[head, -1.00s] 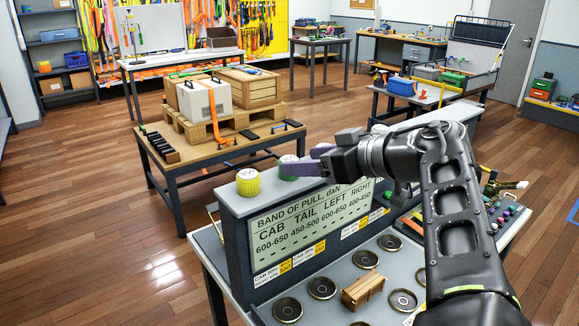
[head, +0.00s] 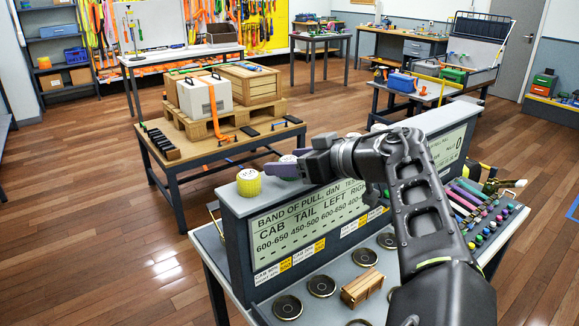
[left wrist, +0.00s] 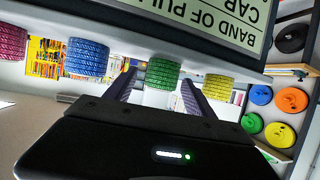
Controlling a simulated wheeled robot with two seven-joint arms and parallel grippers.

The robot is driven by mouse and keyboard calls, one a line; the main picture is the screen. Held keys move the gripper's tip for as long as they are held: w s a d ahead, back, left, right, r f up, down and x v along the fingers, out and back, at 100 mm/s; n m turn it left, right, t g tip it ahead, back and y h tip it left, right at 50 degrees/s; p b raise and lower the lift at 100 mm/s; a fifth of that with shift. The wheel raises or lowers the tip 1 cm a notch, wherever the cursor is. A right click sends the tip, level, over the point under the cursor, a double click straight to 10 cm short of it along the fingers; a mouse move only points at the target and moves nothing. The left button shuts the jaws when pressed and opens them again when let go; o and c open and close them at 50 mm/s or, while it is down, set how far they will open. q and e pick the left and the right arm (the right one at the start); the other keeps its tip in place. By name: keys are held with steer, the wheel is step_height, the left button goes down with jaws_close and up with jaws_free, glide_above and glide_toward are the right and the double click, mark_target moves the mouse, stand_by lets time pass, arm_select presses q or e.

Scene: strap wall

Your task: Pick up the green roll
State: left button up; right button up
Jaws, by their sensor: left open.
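The green roll (left wrist: 163,73) stands on the shelf on top of the sign board (head: 228,205). In the left wrist view, which looks upside down, it shows between the two fingers of my left gripper (left wrist: 160,92). The fingers are open, with a gap on each side of the roll. In the head view the purple-grey fingers of my left gripper (head: 285,168) cover most of the green roll; its pale top (head: 288,158) shows. My right gripper is not in view.
A yellow roll (head: 249,182) stands close beside the green one; it also shows in the left wrist view (left wrist: 219,87). A blue roll (left wrist: 87,58) and a pink roll (left wrist: 10,42) stand on the other side. A small wooden crate (head: 362,288) sits below.

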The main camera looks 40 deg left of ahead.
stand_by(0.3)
arm_select(q)
jaws_close()
stand_by(0.6)
